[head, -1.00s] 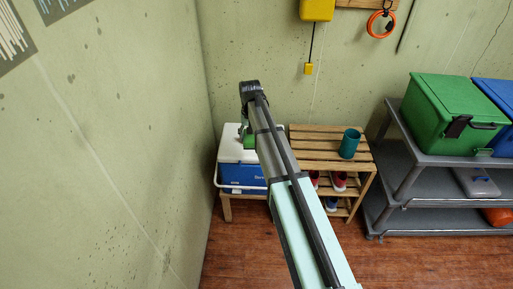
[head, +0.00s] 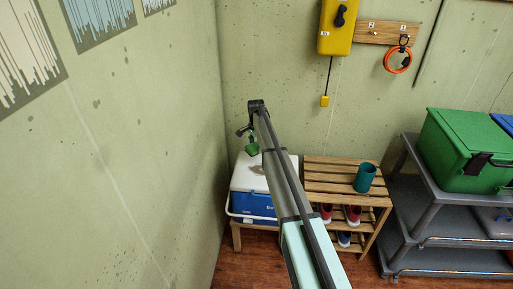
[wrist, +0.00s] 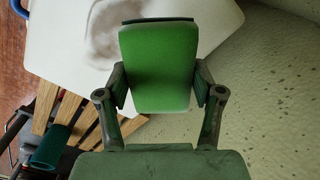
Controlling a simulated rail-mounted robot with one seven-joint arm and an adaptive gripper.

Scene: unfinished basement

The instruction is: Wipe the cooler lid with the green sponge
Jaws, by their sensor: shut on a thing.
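My gripper (wrist: 160,88) is shut on the green sponge (wrist: 158,55), with one finger on each side of it. In the head view the sponge (head: 252,147) hangs below the end of my arm, over the back part of the cooler's white lid (head: 243,180). A gap to the lid seems to show, but its size is hard to judge. The lid is closed on the blue cooler (head: 250,205). A brownish-grey smudge marks the lid (head: 258,169); in the wrist view the smudge (wrist: 104,30) lies partly behind the sponge.
The cooler stands on a low wooden stand near the left wall and back wall. To its right, a slatted wooden rack (head: 330,178) holds a teal cup (head: 365,177) and shoes below. A grey shelf (head: 410,222) with a green bin (head: 465,150) stands farther right.

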